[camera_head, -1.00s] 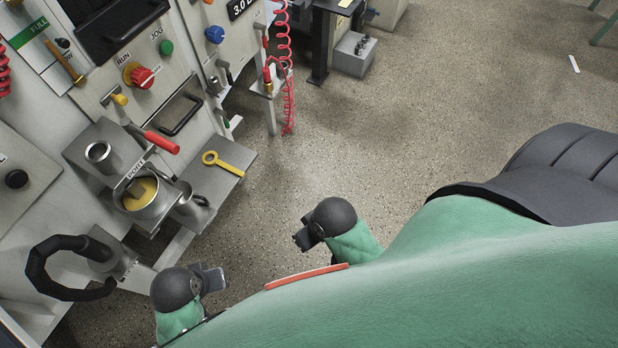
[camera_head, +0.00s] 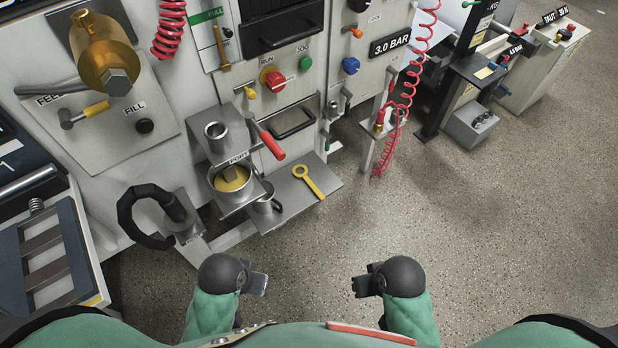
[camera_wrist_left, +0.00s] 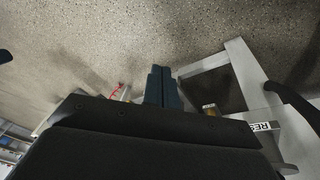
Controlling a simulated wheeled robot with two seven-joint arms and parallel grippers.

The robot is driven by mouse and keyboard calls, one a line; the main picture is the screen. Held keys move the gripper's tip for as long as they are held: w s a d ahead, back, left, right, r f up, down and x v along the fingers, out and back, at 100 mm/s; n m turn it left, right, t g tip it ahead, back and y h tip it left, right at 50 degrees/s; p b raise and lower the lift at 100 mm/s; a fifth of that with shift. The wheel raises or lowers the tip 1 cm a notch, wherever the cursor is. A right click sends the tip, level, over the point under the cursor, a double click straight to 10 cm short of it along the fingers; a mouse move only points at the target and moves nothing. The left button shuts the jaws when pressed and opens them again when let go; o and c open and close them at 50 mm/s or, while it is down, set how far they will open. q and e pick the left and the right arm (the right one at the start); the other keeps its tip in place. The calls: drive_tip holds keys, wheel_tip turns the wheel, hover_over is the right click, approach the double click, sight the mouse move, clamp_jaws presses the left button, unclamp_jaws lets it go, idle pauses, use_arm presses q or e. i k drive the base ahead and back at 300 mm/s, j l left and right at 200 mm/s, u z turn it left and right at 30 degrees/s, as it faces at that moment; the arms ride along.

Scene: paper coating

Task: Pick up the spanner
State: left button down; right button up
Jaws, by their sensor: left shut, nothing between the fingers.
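The yellow spanner (camera_head: 308,181) lies on a flat grey metal shelf (camera_head: 285,212) at the front of the machine, with its ring end toward the back left. My left gripper (camera_head: 262,284) is shut and empty, in front of and below the shelf, apart from the spanner. Its closed fingers (camera_wrist_left: 162,88) also show in the left wrist view, over the floor. My right gripper (camera_head: 358,285) is out over the floor to the right, apart from everything; its finger gap is too small to read.
A cup with yellow contents (camera_head: 232,184) and a metal jug (camera_head: 266,198) stand left of the spanner. A red-handled lever (camera_head: 268,142) rises behind it. A black handwheel (camera_head: 150,215) sticks out at left.

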sight(306, 179)
drive_tip(key=l+u, duration=0.15)
drive_tip(key=l, duration=2.3)
